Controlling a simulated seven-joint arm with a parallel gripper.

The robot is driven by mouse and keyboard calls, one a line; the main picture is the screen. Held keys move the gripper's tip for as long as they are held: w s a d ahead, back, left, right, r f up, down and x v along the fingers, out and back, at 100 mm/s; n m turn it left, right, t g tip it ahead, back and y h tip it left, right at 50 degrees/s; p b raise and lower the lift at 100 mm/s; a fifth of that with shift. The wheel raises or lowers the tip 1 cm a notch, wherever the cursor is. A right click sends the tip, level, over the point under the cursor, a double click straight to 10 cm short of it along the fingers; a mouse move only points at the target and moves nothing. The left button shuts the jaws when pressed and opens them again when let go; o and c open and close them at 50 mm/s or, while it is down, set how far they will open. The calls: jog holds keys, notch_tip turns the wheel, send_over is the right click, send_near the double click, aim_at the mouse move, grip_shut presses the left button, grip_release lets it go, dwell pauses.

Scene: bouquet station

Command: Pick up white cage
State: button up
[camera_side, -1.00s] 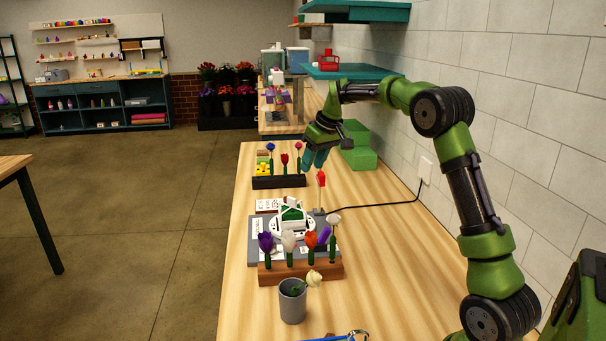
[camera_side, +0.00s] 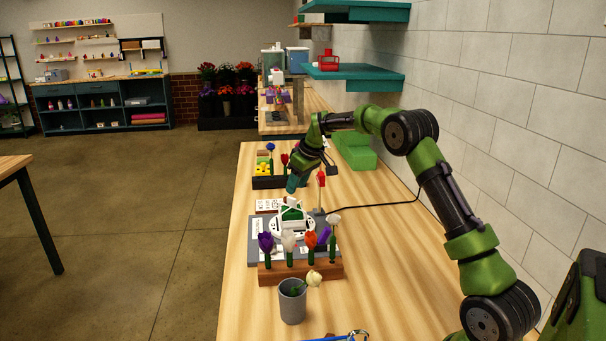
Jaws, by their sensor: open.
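The white cage (camera_side: 283,228) stands on a grey station (camera_side: 259,253) in the middle of the wooden bench. It looks like a small white frame with a peaked top, and something green shows inside it. My gripper (camera_side: 293,186) is above and just behind the cage, with its teal fingers pointing down. The gripper is open and appears empty. The gap between its fingers is hard to see from this angle, and so is its exact distance from the cage. Flowers in front partly hide the cage's lower part.
A wooden rack (camera_side: 300,269) with several flowers stands in front of the station. A grey cup (camera_side: 292,302) with a pale flower is nearer. A dark flower rack (camera_side: 270,182) stands behind, and a green block (camera_side: 355,152) lies by the wall. A red flower (camera_side: 321,180) rises near my gripper.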

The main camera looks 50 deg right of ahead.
aim_at(292, 198)
jog(key=x, duration=0.5)
jog(key=shift+s+f, duration=0.15)
jog(key=shift+s, duration=0.05)
grip_shut()
